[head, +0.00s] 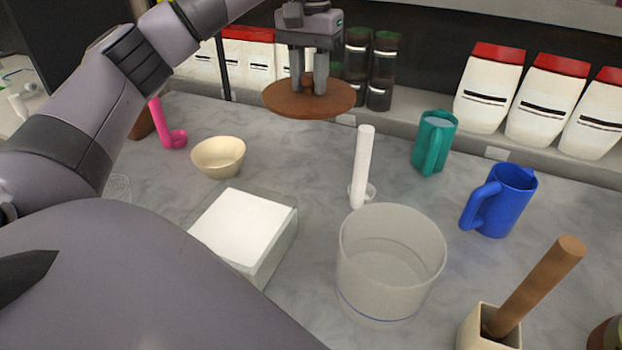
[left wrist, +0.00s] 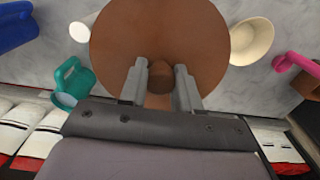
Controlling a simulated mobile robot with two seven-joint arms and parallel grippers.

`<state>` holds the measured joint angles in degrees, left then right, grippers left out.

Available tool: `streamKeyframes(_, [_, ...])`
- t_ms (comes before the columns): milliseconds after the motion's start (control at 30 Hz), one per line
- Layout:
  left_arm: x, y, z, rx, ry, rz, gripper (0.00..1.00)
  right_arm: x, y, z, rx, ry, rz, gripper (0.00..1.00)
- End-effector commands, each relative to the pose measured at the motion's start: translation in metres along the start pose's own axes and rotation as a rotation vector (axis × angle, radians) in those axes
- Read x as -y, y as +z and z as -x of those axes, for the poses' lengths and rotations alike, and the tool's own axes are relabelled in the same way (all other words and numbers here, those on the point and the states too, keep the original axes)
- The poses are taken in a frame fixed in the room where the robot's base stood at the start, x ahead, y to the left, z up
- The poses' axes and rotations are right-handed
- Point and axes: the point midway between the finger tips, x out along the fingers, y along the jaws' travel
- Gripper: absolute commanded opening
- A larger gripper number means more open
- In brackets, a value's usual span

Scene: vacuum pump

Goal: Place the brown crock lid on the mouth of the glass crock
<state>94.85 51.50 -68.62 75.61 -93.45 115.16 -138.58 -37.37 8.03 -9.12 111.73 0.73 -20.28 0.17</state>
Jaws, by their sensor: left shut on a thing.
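The brown crock lid (head: 283,103) is a flat round disc with a knob on top. My left gripper (head: 309,90) is shut on its knob and holds the lid roughly level in the air above the back of the counter. In the left wrist view the lid (left wrist: 125,35) fills the upper middle, with the knob between the fingers (left wrist: 160,85). The glass crock (head: 390,265) stands upright at the front of the counter, its mouth open and uncovered. The lid is apart from it, behind and to the left in the head view. My right gripper is not in view.
A white pestle-like stick (head: 363,165) stands behind the crock. A white-topped block (head: 243,228) and a cream bowl (head: 218,157) are to the left. Green (head: 434,142) and blue (head: 500,200) pitchers are to the right. A square holder (head: 487,330) with a wooden rod is at front right.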

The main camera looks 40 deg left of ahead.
Motion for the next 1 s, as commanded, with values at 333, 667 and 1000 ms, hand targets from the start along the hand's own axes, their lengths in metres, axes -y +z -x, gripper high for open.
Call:
streamKeyframes(333, [0.000,0.001,-0.068,0.004,0.000,0.001,0.00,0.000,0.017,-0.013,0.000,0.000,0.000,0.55])
streamKeyframes(667, [0.000,0.001,-0.131,0.005,0.000,0.001,0.00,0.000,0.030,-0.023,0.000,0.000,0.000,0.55])
streamKeyframes(1000, [0.000,0.000,-0.186,0.001,0.001,0.001,0.00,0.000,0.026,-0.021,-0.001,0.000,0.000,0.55])
